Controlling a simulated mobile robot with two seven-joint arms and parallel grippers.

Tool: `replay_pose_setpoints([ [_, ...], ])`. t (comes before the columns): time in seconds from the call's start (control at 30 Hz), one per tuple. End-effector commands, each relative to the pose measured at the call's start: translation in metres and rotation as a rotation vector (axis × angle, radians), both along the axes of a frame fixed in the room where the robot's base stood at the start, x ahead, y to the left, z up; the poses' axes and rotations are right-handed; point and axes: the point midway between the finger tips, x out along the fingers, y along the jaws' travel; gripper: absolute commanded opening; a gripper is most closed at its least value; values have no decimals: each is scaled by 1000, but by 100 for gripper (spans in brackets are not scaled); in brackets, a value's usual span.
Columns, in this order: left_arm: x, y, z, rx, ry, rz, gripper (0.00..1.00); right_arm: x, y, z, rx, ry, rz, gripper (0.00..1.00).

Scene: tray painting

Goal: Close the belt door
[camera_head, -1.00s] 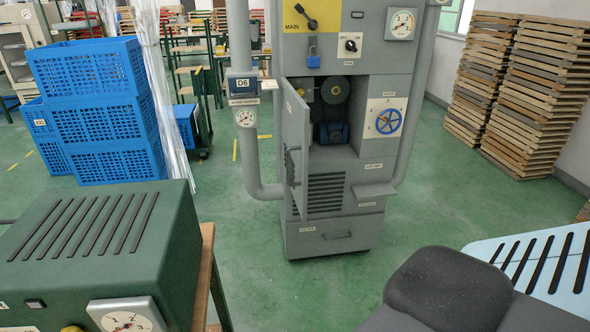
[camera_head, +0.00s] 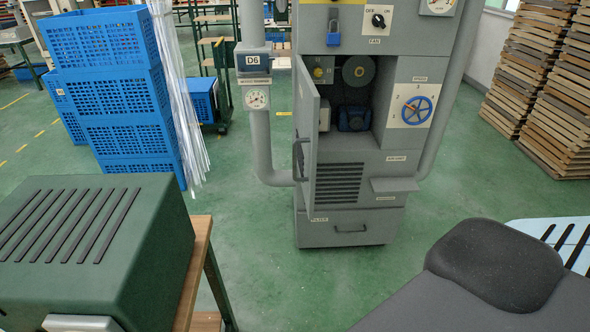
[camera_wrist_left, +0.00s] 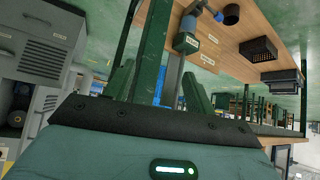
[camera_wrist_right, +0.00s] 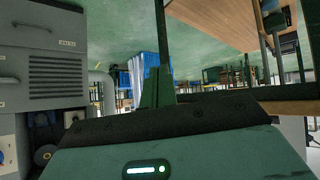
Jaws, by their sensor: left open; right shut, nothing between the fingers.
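The belt door (camera_head: 306,125) is a narrow grey panel on the left side of the grey machine (camera_head: 350,228). It stands open, swung out toward me, with a dark handle (camera_head: 299,158) on its face. The open compartment shows a dark pulley (camera_head: 358,71) and a blue motor (camera_head: 354,117). Neither gripper is in the head view. In the left wrist view my left gripper (camera_wrist_left: 160,88) is open and empty. In the right wrist view my right gripper (camera_wrist_right: 157,88) is shut and empty. Both wrist views show the machine upside down at the left, apart from the fingers.
A green slatted box (camera_head: 95,240) sits on a wooden bench (camera_head: 198,265) at the left front. Blue crates (camera_head: 110,90) stand behind it. A grey pipe with a gauge (camera_head: 257,98) runs beside the door. Stacked wooden trays (camera_head: 550,90) stand at the right. Green floor between is clear.

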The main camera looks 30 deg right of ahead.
Motion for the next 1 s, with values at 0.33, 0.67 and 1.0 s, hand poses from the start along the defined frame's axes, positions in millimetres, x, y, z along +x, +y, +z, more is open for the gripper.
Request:
replay_pose_setpoints([
  [0.33,-23,-2,-29,-4,67,3,55,199,-83,84,-648,-447,321,0],
  [0.67,-30,-5,-42,-13,90,12,55,312,-140,205,-1205,-713,414,0],
  [1.0,-27,-5,-40,-13,84,10,55,327,-149,231,-1307,-748,417,0],
])
